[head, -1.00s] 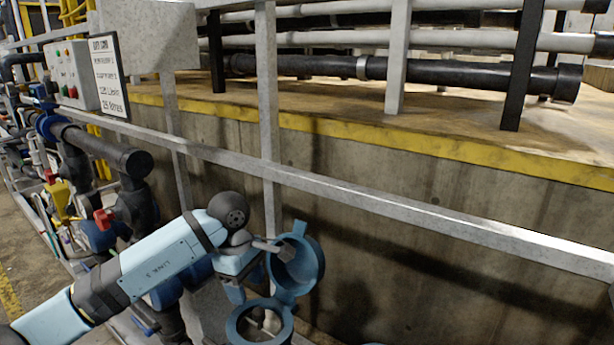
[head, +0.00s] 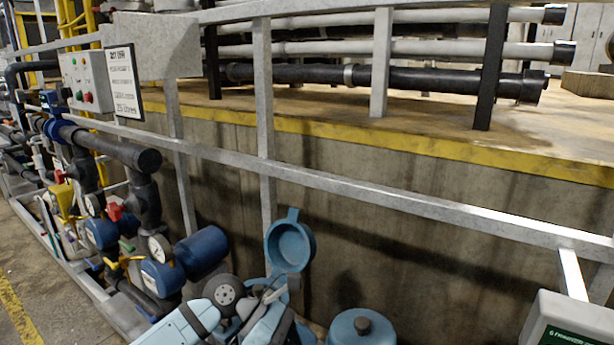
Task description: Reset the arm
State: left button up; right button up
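My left arm comes in at the bottom of the head view. Its gripper (head: 272,298) is low in the picture, just below a raised round blue lid (head: 290,247), and seems apart from it. The fingers are small and partly hidden by the wrist, so I cannot tell whether they are open or shut. No object shows clearly in them. The lid stands open with its hollow side towards me. The opening below it is hidden behind my arm. My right gripper is not in view.
A closed blue cap (head: 361,328) sits at the bottom, right of my gripper. A grey metal railing (head: 350,180) crosses before a concrete wall. Pipes, valves and a blue cylinder (head: 202,251) crowd the left. A white box (head: 570,318) is at bottom right.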

pick_arm(q)
jog(key=s+d+r+n+h, duration=0.2)
jog(key=s+d+n+h, duration=0.15)
jog(key=n+h, duration=0.3)
jog(key=s+a+f+m+t+y, duration=0.2)
jog(key=a+f+m+t+y, duration=0.55)
jog(key=m, duration=0.95)
jog(key=s+a+f+m+t+y, duration=0.2)
jog(key=a+f+m+t+y, duration=0.25)
jog(key=a+m+t, duration=0.75)
jog(key=s+f+n+g+y, duration=0.2)
jog(key=s+f+n+g, duration=0.15)
jog(key=s+f, duration=0.6)
notch_tip(320, 180, up, 16)
jog(key=s+a+g+p, duration=0.1)
jog(key=s+a+p, duration=0.1)
jog(key=p, duration=2.1)
jog(key=shift+a+m+p, duration=0.25)
jog(key=shift+m+p, duration=0.05)
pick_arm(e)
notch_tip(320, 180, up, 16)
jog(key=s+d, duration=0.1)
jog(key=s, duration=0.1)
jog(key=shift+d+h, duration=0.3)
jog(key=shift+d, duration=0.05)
